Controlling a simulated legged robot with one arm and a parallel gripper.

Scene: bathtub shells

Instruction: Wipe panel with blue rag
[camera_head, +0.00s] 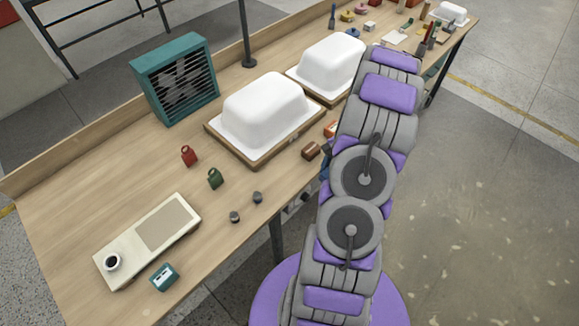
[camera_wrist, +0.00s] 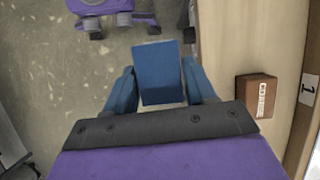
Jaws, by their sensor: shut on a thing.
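My gripper (camera_wrist: 160,85) shows in the wrist view with its two blue fingers shut on a blue rag (camera_wrist: 161,72), which looks like a folded block. It hangs over the floor beside the bench's front edge, apart from the bench top. In the head view my arm hides most of the gripper and the rag. Two white tub-shaped shells, a nearer one (camera_head: 264,108) and a farther one (camera_head: 330,62), rest on wooden boards. I cannot tell which surface is the panel.
A brown block (camera_head: 311,151) lies near the bench's front edge and also shows in the wrist view (camera_wrist: 256,96). A teal fan box (camera_head: 175,80), red and green small items, dark knobs and a beige device (camera_head: 125,248) stand on the bench (camera_head: 85,190). Floor at right is clear.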

